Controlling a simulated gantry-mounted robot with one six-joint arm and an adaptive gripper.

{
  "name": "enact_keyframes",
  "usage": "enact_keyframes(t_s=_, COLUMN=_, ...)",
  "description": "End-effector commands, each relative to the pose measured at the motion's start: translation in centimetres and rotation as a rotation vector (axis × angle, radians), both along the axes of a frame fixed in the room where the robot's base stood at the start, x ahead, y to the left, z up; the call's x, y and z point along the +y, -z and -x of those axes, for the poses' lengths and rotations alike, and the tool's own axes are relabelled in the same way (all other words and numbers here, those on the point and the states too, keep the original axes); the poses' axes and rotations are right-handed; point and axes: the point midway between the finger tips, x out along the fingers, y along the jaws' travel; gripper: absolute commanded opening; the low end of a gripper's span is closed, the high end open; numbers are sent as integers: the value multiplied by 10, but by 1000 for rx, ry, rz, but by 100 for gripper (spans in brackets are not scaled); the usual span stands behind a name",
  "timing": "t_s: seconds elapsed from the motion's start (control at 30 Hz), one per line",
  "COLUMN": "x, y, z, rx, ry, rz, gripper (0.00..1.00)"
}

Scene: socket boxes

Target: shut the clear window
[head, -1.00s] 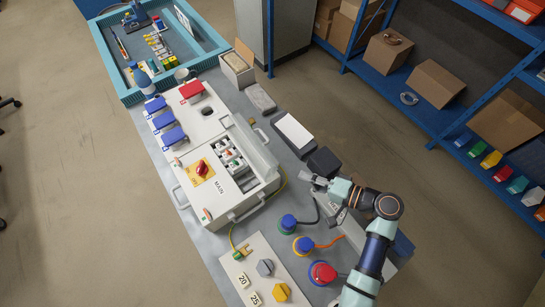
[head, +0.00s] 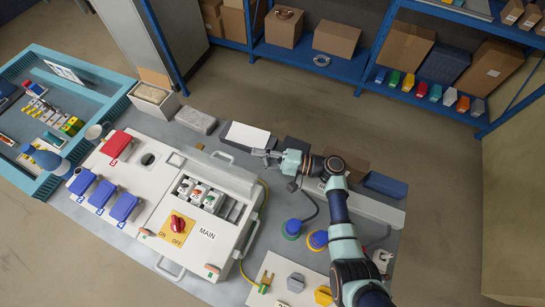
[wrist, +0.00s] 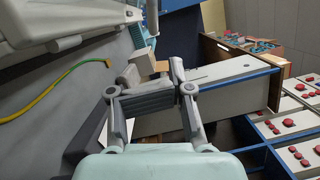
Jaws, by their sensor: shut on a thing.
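The clear window (head: 226,174) is a see-through cover on the white MAIN box (head: 190,268). It stands raised along the box's far side, and the breakers (head: 200,193) below lie uncovered. My gripper (head: 262,154) is just beyond the window's far right part, pointing left, with a visible gap between them in the head view. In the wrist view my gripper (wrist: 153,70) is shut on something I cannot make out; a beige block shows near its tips. The white box edge (wrist: 70,22) fills the upper left there. The window's contact side is not clear.
A dark block with a white top (head: 247,136) lies just behind my gripper. The red knob (head: 178,223), blue socket covers (head: 103,194) and red cover (head: 115,145) sit on the boxes. A yellow-green cable (head: 262,215) runs along the box's right side.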

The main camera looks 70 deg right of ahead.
Motion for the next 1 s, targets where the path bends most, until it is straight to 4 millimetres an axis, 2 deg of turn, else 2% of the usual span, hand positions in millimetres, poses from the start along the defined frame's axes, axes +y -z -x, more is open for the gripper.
enact_keyframes(t_s=0.13, x=9, y=-3, z=-30, rx=0, ry=-5, rz=1, gripper=0)
enact_keyframes(t_s=0.3, x=36, y=-11, z=-27, rx=0, ry=-2, rz=1, gripper=0)
enact_keyframes(t_s=0.4, x=42, y=-13, z=-26, rx=0, ry=0, rz=2, gripper=0)
enact_keyframes(t_s=0.77, x=45, y=-12, z=-26, rx=0, ry=0, rz=2, gripper=0)
enact_keyframes(t_s=1.0, x=40, y=-15, z=-21, rx=1, ry=19, rz=30, gripper=0)
